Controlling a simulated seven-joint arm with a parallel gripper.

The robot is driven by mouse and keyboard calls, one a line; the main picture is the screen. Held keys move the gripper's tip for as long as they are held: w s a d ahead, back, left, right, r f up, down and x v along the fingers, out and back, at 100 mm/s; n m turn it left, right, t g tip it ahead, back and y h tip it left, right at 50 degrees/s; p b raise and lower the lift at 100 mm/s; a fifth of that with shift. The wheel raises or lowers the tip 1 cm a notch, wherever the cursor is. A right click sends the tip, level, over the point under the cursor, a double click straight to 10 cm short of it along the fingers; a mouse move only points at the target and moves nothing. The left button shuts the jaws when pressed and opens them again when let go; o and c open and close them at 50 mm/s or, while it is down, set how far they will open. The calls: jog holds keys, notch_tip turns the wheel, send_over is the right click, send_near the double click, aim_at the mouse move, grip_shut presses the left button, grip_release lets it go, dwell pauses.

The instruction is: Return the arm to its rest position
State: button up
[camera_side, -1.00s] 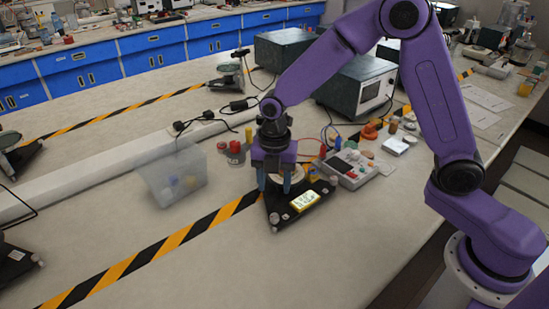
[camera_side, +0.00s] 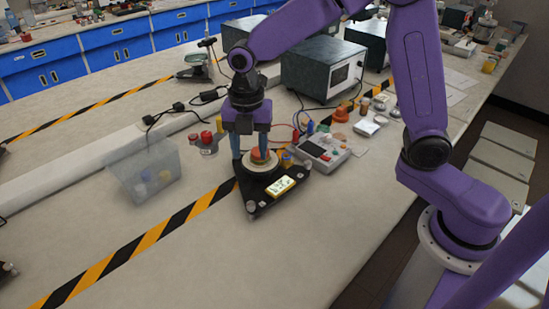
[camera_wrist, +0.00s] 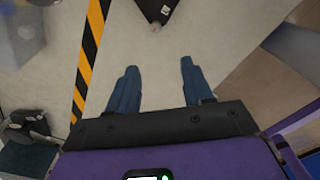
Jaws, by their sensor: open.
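My gripper (camera_side: 251,160) points down over the bench, in front of a black triangular base (camera_side: 258,205) in the side view. Its two blue fingers are apart. In the wrist view my gripper (camera_wrist: 158,68) is open, with only bare bench between the fingers. The black base shows partly at the top edge there (camera_wrist: 156,8), beyond the fingertips. On the base, a round pale dish with a red piece (camera_side: 257,153) shows behind and between the fingers in the side view. A yellow-framed display (camera_side: 280,187) sits toward its front.
A clear bin (camera_side: 145,175) with small items stands left of my gripper. A grey meter box (camera_side: 320,150) with cables and a large dark instrument (camera_side: 320,70) stand to the right and behind. Striped tape (camera_side: 165,235) crosses the bench, which is clear in front.

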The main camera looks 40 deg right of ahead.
jog(key=s+d+m, duration=0.3)
jog(key=s+m, duration=0.1)
jog(key=s, duration=0.4)
jog(key=s+d+r+m, duration=0.1)
jog(key=s+d+m, duration=0.3)
jog(key=s, duration=0.5)
jog(key=s+d+m, duration=0.4)
jog(key=s+m, duration=0.1)
jog(key=s, duration=0.4)
jog(key=shift+r, duration=0.4)
